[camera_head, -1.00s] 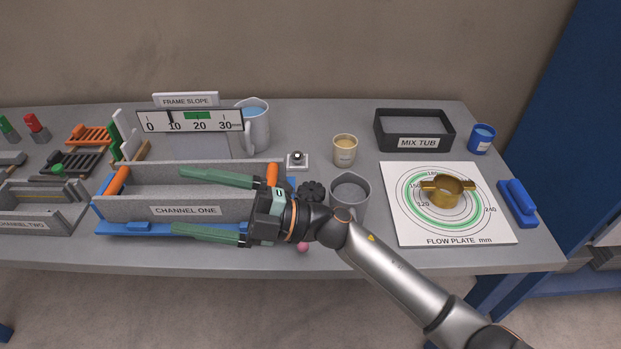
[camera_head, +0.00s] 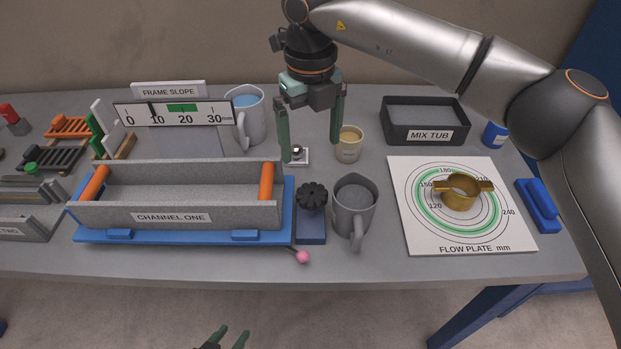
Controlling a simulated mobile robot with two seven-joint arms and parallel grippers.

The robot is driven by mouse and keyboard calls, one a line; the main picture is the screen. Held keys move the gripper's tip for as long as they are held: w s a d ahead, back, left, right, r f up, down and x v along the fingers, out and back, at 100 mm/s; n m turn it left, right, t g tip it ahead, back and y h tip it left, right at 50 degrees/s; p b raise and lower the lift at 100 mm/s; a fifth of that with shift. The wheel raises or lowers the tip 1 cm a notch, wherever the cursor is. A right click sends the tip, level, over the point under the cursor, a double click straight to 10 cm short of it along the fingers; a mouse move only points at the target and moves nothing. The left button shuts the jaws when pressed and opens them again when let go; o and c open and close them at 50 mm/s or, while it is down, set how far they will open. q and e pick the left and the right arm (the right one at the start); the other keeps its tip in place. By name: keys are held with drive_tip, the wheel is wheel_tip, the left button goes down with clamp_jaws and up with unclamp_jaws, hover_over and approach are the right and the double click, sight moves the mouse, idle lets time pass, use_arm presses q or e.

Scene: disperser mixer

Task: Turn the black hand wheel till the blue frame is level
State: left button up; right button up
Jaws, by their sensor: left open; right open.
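The black hand wheel (camera_head: 312,197) stands on a small blue block at the right end of the blue frame (camera_head: 190,238). The frame carries the grey trough marked CHANNEL ONE (camera_head: 120,215), with orange rollers at its ends. The FRAME SLOPE scale (camera_head: 200,113) behind it has a dark pointer near 10, left of its green band. My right gripper (camera_head: 311,158) is open, fingers down, behind the wheel and apart from it, around or above a small white-based fixture (camera_head: 302,161). My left gripper (camera_head: 226,337) is open at the bottom edge, only its fingertips showing.
A grey mug (camera_head: 354,207) stands close right of the wheel. A pink-tipped lever (camera_head: 302,257) sticks out in front. A beige cup (camera_head: 349,144), a jug (camera_head: 252,120) and the MIX TUB (camera_head: 424,110) stand behind. The flow plate (camera_head: 410,230) lies on the right.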

sight(311, 191)
wheel_tip(311, 191, down, 12)
drive_tip(key=shift+s+r+p, duration=0.1)
drive_tip(key=shift+r+p, duration=0.05)
drive_tip(key=shift+p, duration=0.5)
drive_tip(key=c, duration=1.3)
